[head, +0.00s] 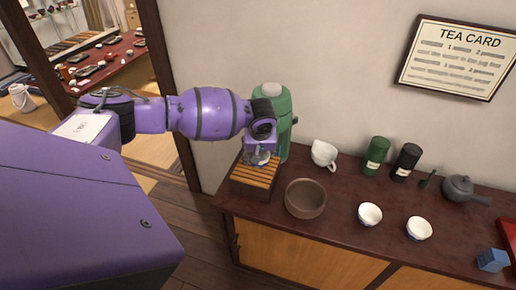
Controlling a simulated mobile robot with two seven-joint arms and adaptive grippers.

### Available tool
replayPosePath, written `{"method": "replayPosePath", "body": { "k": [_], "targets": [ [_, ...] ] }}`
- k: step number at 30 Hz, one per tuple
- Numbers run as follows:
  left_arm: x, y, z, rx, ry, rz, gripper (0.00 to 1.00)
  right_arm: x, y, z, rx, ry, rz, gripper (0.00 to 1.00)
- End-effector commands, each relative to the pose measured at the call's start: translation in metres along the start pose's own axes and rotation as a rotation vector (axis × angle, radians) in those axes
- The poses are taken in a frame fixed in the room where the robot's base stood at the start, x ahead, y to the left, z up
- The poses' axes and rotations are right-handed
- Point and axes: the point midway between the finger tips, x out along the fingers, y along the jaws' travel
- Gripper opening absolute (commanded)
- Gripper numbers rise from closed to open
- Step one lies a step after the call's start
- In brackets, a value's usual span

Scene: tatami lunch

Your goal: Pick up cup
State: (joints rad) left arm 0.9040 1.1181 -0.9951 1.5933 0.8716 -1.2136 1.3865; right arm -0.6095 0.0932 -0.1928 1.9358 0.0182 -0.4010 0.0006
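Two small white cups, a nearer-left one (369,214) and one to its right (418,228), stand upright and apart on the dark counter. My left gripper (262,158) points down over the back of a slatted wooden stand (252,178) at the counter's left end. It is well to the left of both white cups. A small pale shape shows at its fingertips, too small and covered to tell whether it is a cup or part of the gripper. Whether the fingers are open or shut is unclear. My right gripper is not in view.
A brown bowl (305,199) lies between the stand and the cups. A green dispenser (284,105) stands behind my gripper. A white pitcher (324,154), green canister (376,155), black canister (406,162) and dark teapot (461,189) line the back. A blue block (493,260) sits front right.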

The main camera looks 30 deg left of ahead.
Motion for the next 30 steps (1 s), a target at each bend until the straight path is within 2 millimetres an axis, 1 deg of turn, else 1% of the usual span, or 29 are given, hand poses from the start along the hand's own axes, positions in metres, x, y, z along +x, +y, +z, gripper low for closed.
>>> {"method": "replayPosePath", "body": {
  "k": [3, 15, 24, 30],
  "targets": [
    [-0.008, 0.0, 0.015, 0.002, 0.001, 0.002, 0.22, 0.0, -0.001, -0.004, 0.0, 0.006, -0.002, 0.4],
    [-0.029, 0.0, 0.068, 0.001, 0.0, 0.001, 0.22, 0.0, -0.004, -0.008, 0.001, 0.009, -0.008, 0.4],
    [-0.042, 0.001, 0.1, 0.001, 0.001, 0.001, 0.22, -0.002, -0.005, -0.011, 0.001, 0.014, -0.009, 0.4],
    [-0.049, 0.001, 0.116, 0.001, 0.001, 0.001, 0.22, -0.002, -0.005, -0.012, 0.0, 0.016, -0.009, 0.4]
  ]
}}
